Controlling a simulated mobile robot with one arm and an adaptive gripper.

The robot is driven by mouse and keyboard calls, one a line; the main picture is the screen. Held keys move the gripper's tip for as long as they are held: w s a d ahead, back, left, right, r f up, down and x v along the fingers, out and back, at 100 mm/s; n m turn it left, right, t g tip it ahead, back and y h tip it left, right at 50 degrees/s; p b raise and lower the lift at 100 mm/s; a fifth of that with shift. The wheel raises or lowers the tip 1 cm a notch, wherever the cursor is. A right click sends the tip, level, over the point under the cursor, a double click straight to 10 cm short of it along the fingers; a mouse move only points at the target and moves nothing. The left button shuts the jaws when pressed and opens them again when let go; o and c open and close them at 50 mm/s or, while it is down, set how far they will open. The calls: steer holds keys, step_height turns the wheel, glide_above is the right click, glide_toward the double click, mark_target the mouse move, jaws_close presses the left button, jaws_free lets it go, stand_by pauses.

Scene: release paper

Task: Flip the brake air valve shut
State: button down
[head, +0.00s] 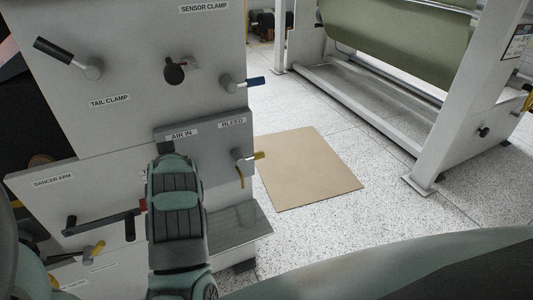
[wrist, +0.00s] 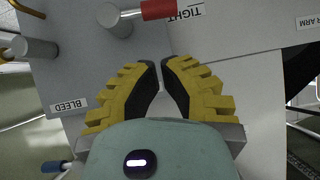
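No label I can read says brake. In the wrist view, a valve with a red handle (wrist: 158,9) on a round grey metal hub (wrist: 115,20) stands out from the panel, beside an upside-down TIGHT label. The handle points right in that view. My gripper (wrist: 161,63) has its yellow, black-padded fingers together at the tips, with nothing between them, just below this valve in the picture. In the head view, my arm covers the fingertips and most of this area under the AIR IN label (head: 181,134); a bit of red shows at its left edge.
The BLEED valve has a yellow handle (head: 259,156) right of my arm; its hub (wrist: 35,48) shows at left in the wrist view. Black levers (head: 52,50) and a blue-handled one (head: 255,81) stick out above. A tan sheet (head: 305,168) lies on the open floor at right.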

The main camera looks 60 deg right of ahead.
steer(key=p+v, duration=0.2)
steer(key=v, duration=0.5)
stand_by(0.5)
